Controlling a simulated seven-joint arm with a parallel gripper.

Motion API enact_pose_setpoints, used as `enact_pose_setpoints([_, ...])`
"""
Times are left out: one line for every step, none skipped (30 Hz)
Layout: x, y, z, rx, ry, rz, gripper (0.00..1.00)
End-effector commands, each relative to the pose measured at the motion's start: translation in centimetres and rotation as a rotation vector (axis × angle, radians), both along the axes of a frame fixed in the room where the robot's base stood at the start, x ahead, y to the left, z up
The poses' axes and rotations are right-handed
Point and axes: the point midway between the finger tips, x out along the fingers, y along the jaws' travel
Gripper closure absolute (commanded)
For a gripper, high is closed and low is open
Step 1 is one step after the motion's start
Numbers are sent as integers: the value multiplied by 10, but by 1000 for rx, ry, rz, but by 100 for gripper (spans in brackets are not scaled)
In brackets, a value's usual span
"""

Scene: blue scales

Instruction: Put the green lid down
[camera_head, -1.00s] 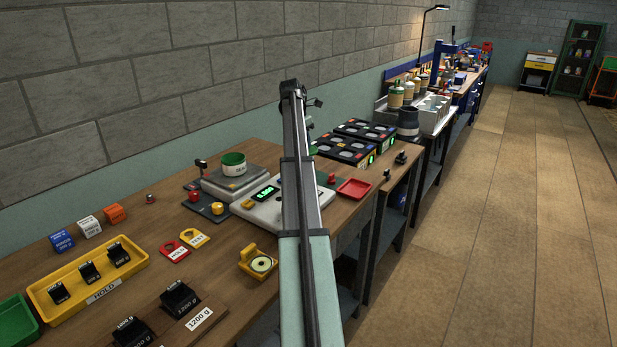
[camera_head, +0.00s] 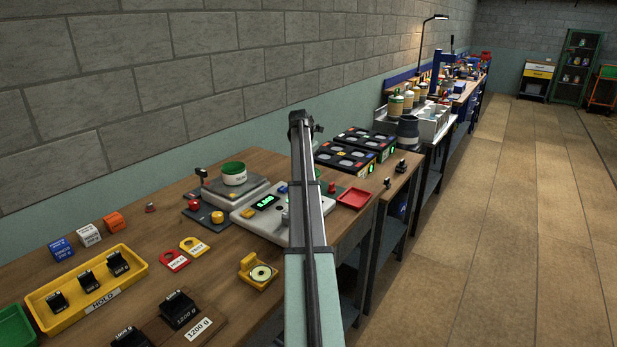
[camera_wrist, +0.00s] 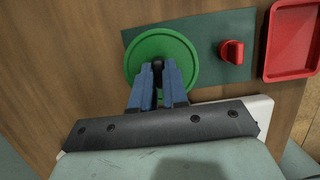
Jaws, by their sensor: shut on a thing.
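The round green lid (camera_wrist: 183,50) is in the wrist view, below my gripper (camera_wrist: 158,82). My gripper's blue fingers are shut on the lid's dark knob. The lid overlaps the left part of a dark green mat (camera_wrist: 208,28) and the wood beside it. I cannot tell whether it touches them or hangs above.
A red knob (camera_wrist: 232,52) stands on the mat right of the lid, with a red tray (camera_wrist: 292,42) beyond. A green-topped pot (camera_head: 234,176) stands on a scale left of my arm. A white scale (camera_head: 258,222) with a lit display is nearer.

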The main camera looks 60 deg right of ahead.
Motion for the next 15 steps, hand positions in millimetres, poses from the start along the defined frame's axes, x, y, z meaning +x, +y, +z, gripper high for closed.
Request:
enact_pose_setpoints([0,0,-6,0,0,0,100])
enact_pose_setpoints([0,0,-7,0,0,0,100])
enact_pose_setpoints([0,0,-10,0,0,0,100])
enact_pose_setpoints([0,0,-11,0,0,0,100])
enact_pose_setpoints([0,0,-13,0,0,-1,100])
enact_pose_setpoints([0,0,-17,0,0,-1,100])
enact_pose_setpoints([0,1,-20,0,1,-1,100])
enact_pose_setpoints([0,1,-24,0,1,0,100])
enact_pose_setpoints([0,0,-29,0,1,0,100])
enact_pose_setpoints([0,0,-33,0,1,-1,100])
enact_pose_setpoints([0,1,-37,0,1,-1,100])
enact_pose_setpoints([0,1,-41,0,1,-1,100])
enact_pose_setpoints([0,0,-43,0,1,-1,100])
enact_pose_setpoints([0,0,-45,0,0,-1,100])
enact_pose_setpoints([0,0,-46,0,0,-1,100])
